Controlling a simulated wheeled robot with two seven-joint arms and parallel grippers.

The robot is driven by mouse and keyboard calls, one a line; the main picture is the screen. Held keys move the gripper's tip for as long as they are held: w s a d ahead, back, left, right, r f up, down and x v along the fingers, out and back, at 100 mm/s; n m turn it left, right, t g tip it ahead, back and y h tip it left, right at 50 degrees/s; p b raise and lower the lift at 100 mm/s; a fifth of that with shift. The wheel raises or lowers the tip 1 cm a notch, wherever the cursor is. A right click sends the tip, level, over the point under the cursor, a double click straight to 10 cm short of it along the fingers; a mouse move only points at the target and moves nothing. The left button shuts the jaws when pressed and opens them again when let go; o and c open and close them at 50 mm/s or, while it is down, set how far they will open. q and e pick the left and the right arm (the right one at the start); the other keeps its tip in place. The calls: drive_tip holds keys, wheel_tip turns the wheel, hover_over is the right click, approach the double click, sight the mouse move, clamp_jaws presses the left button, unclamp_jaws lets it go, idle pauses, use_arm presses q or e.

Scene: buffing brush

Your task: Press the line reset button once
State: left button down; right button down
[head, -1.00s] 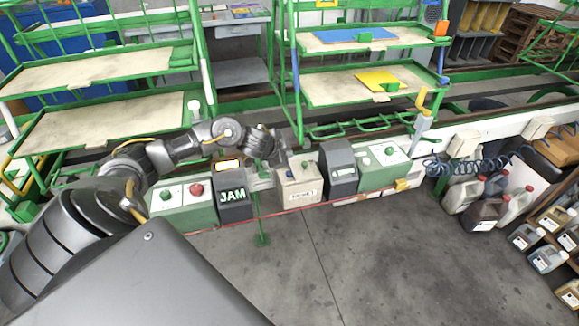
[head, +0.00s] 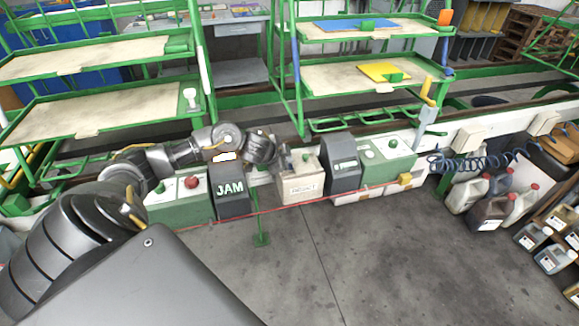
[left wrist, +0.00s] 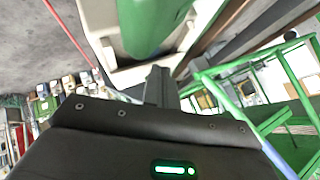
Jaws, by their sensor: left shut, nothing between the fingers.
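A beige control box (head: 301,188) with a label too small to read stands on the rail in the middle of the head view. A green button (head: 306,157) shows on its top. My left gripper (head: 285,158) is shut and empty at the box's top left, hiding that part of the top. Whether it touches the box, I cannot tell. In the left wrist view its dark fingers (left wrist: 157,86) point at a pale surface (left wrist: 125,72) below a large green shape (left wrist: 150,25). My right gripper is out of view.
Left of the beige box stand a dark JAM box (head: 231,192) and a green box (head: 178,208) with a red button (head: 191,181). To its right are a dark box (head: 343,165) and another green box (head: 387,160). A red cord (head: 262,212) runs in front. Shelves stand behind.

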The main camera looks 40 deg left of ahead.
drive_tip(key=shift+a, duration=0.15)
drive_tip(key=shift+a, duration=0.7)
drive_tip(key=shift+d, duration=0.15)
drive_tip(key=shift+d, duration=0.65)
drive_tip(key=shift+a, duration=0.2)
use_arm(q)
drive_tip(key=shift+f, duration=0.45)
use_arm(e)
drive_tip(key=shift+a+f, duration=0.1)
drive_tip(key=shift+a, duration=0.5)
